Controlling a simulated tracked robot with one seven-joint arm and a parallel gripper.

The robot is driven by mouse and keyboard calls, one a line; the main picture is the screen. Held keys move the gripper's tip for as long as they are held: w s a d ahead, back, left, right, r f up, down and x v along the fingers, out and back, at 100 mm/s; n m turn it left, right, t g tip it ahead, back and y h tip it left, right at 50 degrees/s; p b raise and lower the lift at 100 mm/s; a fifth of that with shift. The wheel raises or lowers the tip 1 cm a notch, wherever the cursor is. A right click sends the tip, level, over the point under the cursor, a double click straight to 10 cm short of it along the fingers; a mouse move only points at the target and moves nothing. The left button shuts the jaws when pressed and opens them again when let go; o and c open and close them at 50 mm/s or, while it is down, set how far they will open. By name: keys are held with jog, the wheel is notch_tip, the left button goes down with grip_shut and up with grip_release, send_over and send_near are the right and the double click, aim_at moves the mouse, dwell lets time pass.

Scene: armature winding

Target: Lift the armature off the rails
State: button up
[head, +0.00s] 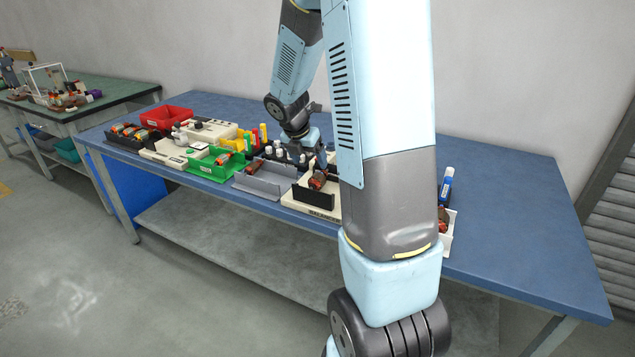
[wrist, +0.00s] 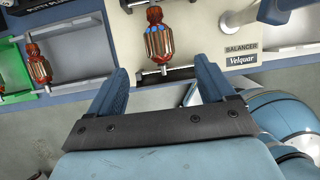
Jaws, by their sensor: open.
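An armature with copper windings and blue marks (wrist: 158,42) lies on the cream balancer (wrist: 225,22), its shaft pointing up and down in the wrist view. In the head view the armature (head: 318,181) sits on the balancer's cream base, partly inside dark walls. My gripper (wrist: 164,74) is open and empty. Its two blue fingers stand apart, with the armature's lower shaft end between and just beyond their tips. I cannot tell the height gap.
A second armature (wrist: 38,66) lies in a grey tray (wrist: 75,40) left of the balancer. A green tray (head: 205,169), a red bin (head: 166,117) and bottles crowd the bench further left. A white holder (head: 448,240) stands right of my arm. The bench's right end is clear.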

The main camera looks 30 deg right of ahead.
aim_at(316, 175)
jog(key=x, duration=1)
jog(key=shift+w+d+f, duration=0.1)
jog(key=shift+w+f, duration=0.05)
jog(key=shift+f, duration=0.05)
jog(key=c, duration=1.3)
jog(key=shift+c, duration=0.5)
jog(key=shift+r, duration=0.15)
